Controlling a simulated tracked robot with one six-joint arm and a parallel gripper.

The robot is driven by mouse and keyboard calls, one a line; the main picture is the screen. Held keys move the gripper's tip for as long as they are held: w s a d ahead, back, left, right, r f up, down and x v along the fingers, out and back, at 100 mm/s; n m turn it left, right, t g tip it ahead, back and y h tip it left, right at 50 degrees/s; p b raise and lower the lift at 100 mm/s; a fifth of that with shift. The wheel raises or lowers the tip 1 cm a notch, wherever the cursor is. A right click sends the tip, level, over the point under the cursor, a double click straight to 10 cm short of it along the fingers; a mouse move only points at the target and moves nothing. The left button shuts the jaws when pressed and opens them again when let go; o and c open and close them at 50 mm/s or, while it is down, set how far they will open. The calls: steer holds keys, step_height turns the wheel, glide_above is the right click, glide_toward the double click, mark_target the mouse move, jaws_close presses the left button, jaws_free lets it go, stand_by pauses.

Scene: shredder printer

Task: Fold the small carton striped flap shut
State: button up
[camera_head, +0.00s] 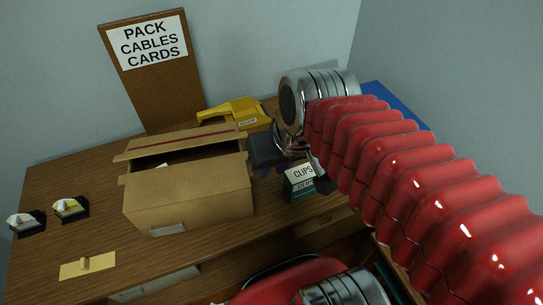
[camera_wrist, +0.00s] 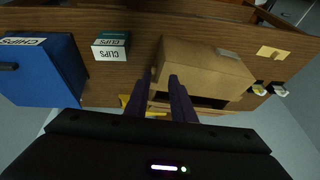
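The small brown carton (camera_head: 190,195) stands on the wooden desk with its dark opening showing. Its striped flap (camera_head: 180,143), with a red line along it, stands raised at the far side of the opening. The carton also shows in the wrist view (camera_wrist: 205,68), right of my fingers, with the opening near its lower edge.
A green and white CLIPS box (camera_head: 300,180) stands right of the carton. A yellow tool (camera_head: 235,112) lies behind it. A blue bin (camera_wrist: 45,65) is farther right in the head view. Two small holders (camera_head: 70,208) and a yellow knobbed plate (camera_head: 88,267) are at left.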

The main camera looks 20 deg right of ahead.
steer(key=shift+s+r+n+t+h, duration=0.25)
steer(key=shift+r+t+h, duration=0.2)
steer(key=shift+r, duration=0.3)
steer(key=shift+c, duration=0.4)
steer(key=shift+w+f, duration=0.1)
steer(key=shift+f, duration=0.2)
steer(key=shift+c, duration=1.4)
steer(key=shift+w+f+g, duration=0.25)
steer(key=shift+w+f, duration=0.05)
steer(key=shift+w, duration=0.25)
steer(key=shift+w+f+g, duration=0.2)
steer(key=shift+w+f, duration=0.1)
steer(key=shift+w, duration=0.25)
jaws_close()
steer(key=w+r+m+g, duration=0.1)
steer(key=w+r, duration=0.1)
steer(key=w, duration=0.8)
steer(key=w+r+g, duration=0.1)
steer(key=w+r, duration=0.2)
steer(key=w, duration=0.7)
steer(key=shift+w+d+m+g, duration=0.3)
steer(key=shift+d+m+g, duration=0.05)
steer(key=shift+g, duration=0.05)
steer(key=shift+r, duration=0.1)
